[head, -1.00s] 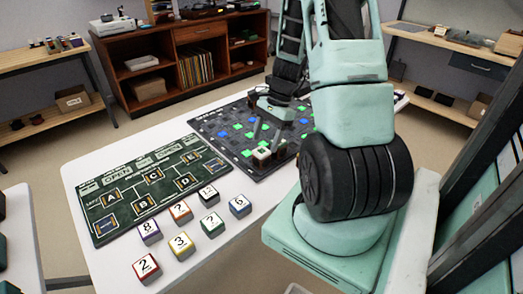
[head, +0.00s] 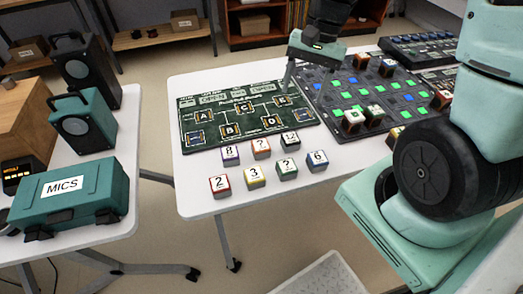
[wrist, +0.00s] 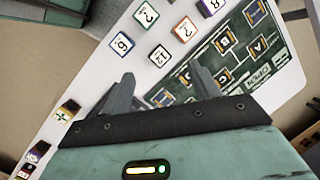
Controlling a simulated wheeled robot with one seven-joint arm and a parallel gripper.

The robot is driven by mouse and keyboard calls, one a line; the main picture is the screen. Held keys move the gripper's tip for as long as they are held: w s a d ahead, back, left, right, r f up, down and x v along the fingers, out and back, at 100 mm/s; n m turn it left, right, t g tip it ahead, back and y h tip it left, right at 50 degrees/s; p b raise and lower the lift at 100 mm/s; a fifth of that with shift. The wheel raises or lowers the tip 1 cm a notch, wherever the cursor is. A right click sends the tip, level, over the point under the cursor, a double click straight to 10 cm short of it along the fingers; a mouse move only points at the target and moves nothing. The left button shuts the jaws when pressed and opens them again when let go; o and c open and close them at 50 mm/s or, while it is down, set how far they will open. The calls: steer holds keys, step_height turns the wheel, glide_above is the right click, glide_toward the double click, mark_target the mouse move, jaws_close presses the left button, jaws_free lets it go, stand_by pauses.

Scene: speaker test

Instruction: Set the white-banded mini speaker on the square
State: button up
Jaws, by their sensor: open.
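My gripper (head: 289,78) is open and empty, above the back right edge of the green board (head: 190,140) in the head view. In the wrist view its two fingers (wrist: 162,78) stand wide apart with nothing between them. Pale-topped cubes (head: 353,118) and (head: 376,113) stand on the dark board. I cannot tell whether either is the white-banded speaker. The green board has outlined squares lettered A to E, including C (head: 244,108). The dark board (head: 335,105) bears small green and blue squares. Which square is meant does not show.
Several numbered cubes, such as red 2 (head: 219,186) and blue 6 (head: 317,161), stand in front of the green board on the white table (head: 200,205). A side table at left holds a teal MICS case (head: 70,195), a teal speaker (head: 82,128) and a black speaker (head: 90,70).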

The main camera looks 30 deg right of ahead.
steer(key=s+a+r+n+h, duration=0.1)
steer(key=s+a+n, duration=0.6)
steer(key=a, duration=0.3)
steer(key=s+a+r+n+t+h, duration=0.1)
steer(key=s+a+r+n, duration=0.1)
steer(key=s+a+n, duration=0.5)
steer(key=a+n, duration=0.2)
steer(key=a, duration=0.1)
steer(key=shift+s+r+n+h, duration=0.25)
steer(key=shift+s+n+h, duration=0.05)
steer(key=shift+s, duration=0.05)
step_height(320, 180, up, 4)
steer(key=p, duration=0.3)
steer(key=shift+f+p, duration=0.1)
steer(key=shift+p, duration=0.25)
